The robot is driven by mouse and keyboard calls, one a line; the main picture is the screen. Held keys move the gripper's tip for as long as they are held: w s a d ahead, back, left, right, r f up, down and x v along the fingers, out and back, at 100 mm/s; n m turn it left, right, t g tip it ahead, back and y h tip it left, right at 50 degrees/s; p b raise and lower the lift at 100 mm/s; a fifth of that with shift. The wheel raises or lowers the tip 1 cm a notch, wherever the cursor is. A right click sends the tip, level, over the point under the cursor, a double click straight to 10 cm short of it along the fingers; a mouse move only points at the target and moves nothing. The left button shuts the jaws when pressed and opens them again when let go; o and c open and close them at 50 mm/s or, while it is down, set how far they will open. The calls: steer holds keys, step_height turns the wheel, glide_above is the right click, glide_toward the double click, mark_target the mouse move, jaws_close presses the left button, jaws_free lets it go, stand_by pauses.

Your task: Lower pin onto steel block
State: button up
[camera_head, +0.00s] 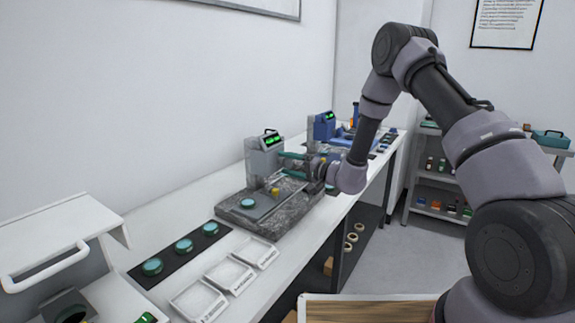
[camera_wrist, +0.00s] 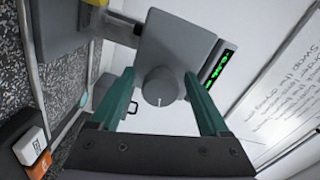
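A grey gauge stand (camera_head: 263,157) with a green-lit display stands on a speckled granite base (camera_head: 290,222). In the wrist view a round grey knob (camera_wrist: 160,86) sticks out from the gauge's grey housing (camera_wrist: 172,35). My gripper (camera_head: 287,164) is at the stand's right side. Its two teal fingers (camera_wrist: 163,92) are open on either side of the knob, with a gap showing on each side. I cannot make out a pin or a steel block clearly. A small yellow piece (camera_head: 275,191) and a teal disc (camera_head: 248,203) are on the base.
Teal discs lie on a black strip (camera_head: 208,228), with white labelled trays (camera_head: 229,274) in front. A white hinged cover (camera_head: 60,250) stands at the near left. A blue device (camera_head: 325,126) is farther along the bench. An orange-and-white item (camera_wrist: 32,146) is at lower left in the wrist view.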

steer(key=v, duration=1)
steer(key=shift+s+d, duration=0.25)
steer(key=shift+d, duration=0.05)
steer(key=shift+r, duration=0.1)
steer(key=s+r+n+g+h, duration=0.35)
steer(key=s+r+g, duration=0.55)
steer(key=s+r, duration=0.8)
steer(key=s+d+r+m+t+h, duration=0.2)
steer(key=s+d+r+t+h, duration=0.1)
steer(key=s+d+r+h, duration=0.2)
steer(key=s+d+r+m+t+h, duration=0.2)
steer(key=s+d+r+t+h, duration=0.2)
steer(key=s+d, duration=0.4)
steer(key=d+r+h, duration=0.1)
steer(key=d+r, duration=0.1)
steer(key=d, duration=0.4)
steer(key=shift+s+d+m, duration=0.2)
steer(key=shift+s+m, duration=0.15)
steer(key=shift+s, duration=0.05)
